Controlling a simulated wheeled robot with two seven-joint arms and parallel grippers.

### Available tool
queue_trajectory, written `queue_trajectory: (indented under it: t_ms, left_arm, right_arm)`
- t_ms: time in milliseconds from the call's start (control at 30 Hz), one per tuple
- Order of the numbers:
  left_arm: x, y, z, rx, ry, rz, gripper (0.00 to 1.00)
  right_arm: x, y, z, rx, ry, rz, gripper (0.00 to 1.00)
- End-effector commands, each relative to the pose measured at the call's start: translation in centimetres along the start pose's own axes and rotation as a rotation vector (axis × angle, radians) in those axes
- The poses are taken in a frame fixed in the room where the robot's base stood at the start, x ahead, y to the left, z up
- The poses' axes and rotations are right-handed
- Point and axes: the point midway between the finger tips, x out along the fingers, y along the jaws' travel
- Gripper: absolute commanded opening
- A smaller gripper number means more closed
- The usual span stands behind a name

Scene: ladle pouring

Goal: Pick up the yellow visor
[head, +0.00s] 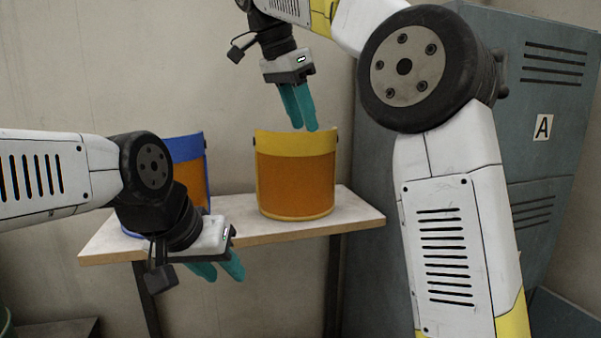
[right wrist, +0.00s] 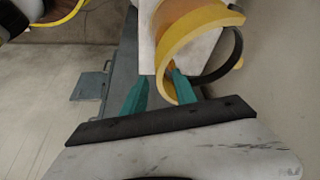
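The yellow visor (head: 295,144), with a yellow headband and an orange shield, stands upright on the wooden shelf (head: 345,213). In the right wrist view its curved yellow band (right wrist: 199,24) lies at the top centre. My right gripper (head: 308,130) is just above the visor's top edge, pointing down. Its teal fingers (right wrist: 160,76) are apart, and part of the band shows between them; I cannot tell whether they touch it. My left gripper (head: 223,279) hangs in front of the shelf's left part, its fingers apart with nothing between them.
A blue-banded visor (head: 187,149) with an orange shield stands on the shelf's left, partly hidden by my left arm. A grey cabinet (head: 546,130) marked A stands on the right. The shelf's right end is clear.

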Motion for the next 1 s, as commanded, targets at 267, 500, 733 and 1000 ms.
queue_trajectory:
  t_ms: [267,500,733,1000]
  left_arm:
    - [0.0,0.0,0.0,0.0,0.0,0.0,0.36]
    - [0.0,0.0,0.0,0.0,0.0,0.0,0.36]
    - [0.0,0.0,0.0,0.0,0.0,0.0,0.36]
    - [0.0,0.0,0.0,0.0,0.0,0.0,0.36]
  right_arm:
    - [0.9,-0.3,0.6,0.014,-0.004,0.028,0.34]
    - [2.7,-0.2,0.6,0.013,-0.005,0.027,0.34]
    - [5.7,0.3,0.0,0.015,-0.005,0.028,0.34]
    - [7.8,0.3,0.1,0.013,-0.005,0.026,0.34]
